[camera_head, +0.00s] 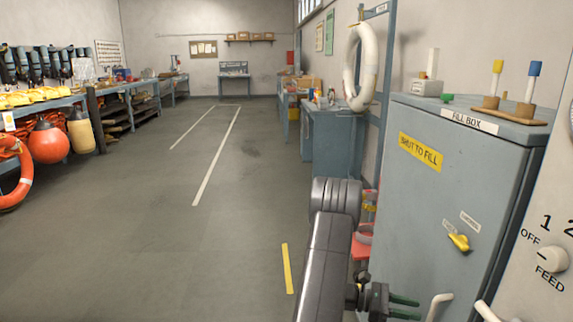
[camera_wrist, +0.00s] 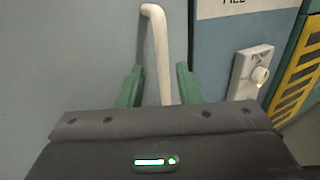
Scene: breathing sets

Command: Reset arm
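My gripper (camera_head: 416,309) is at the bottom of the head view, with its green fingers pointing right at the front of the grey fill box cabinet (camera_head: 450,180). In the wrist view my gripper (camera_wrist: 159,80) has its two green fingers wide apart. A pale bar handle (camera_wrist: 157,40) shows in the gap between them, touching neither finger in that view. The same handle (camera_head: 438,306) is just right of the fingertips in the head view. How deep it sits between the fingers I cannot tell. The lower end of the handle is hidden behind my gripper body.
A feed panel (camera_head: 552,250) with a dial is close on the right. A red stand (camera_head: 361,248) is behind my arm. The floor (camera_head: 170,240) to the left is clear.

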